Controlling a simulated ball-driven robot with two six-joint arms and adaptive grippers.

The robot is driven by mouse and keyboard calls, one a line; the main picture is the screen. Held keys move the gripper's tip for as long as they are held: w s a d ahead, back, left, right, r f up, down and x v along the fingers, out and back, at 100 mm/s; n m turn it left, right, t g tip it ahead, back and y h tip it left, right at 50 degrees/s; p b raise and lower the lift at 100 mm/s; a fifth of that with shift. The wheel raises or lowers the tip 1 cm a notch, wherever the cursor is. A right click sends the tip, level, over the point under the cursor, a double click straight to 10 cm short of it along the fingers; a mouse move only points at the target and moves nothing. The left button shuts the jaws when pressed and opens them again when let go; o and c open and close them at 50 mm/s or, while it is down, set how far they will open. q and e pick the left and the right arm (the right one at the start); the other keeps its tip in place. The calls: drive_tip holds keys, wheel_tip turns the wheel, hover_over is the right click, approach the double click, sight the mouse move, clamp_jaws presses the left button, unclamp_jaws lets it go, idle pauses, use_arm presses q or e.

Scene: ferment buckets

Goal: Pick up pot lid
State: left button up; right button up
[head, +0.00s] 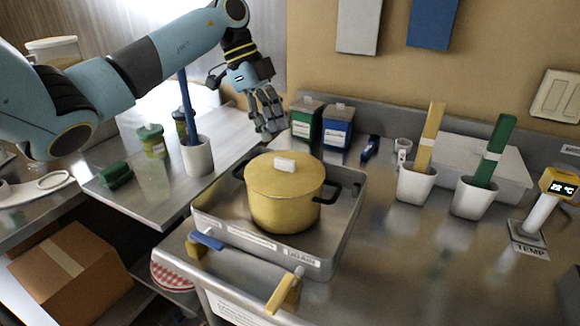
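The pot lid (262,178) is yellow with a white block-shaped knob (285,165) on top. It sits on the yellow pot (284,212), which has black side handles and stands in a shallow metal tray (346,226). My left gripper (270,131) hangs above and behind the pot, a little left of the knob, fingers pointing down. It is apart from the lid. Its fingers look spread, with nothing seen between them. My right gripper is not in view.
A green canister (306,121) and a blue canister (337,130) stand behind the pot. White cups with a yellow paddle (431,135) and a green paddle (491,150) stand right. A white cup (197,157) with a blue stick stands left.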

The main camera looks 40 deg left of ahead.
sight(284, 159)
use_arm(q)
drive_tip(key=shift+x, duration=0.9)
drive_tip(key=shift+d+f, duration=0.25)
drive_tip(key=shift+f, duration=0.05)
drive_tip(key=p+x, duration=0.1)
drive_tip(key=x, duration=0.3)
drive_tip(key=shift+p, duration=0.35)
drive_tip(key=shift+f, duration=0.35)
drive_tip(key=shift+c, duration=1.3)
clamp_jaws()
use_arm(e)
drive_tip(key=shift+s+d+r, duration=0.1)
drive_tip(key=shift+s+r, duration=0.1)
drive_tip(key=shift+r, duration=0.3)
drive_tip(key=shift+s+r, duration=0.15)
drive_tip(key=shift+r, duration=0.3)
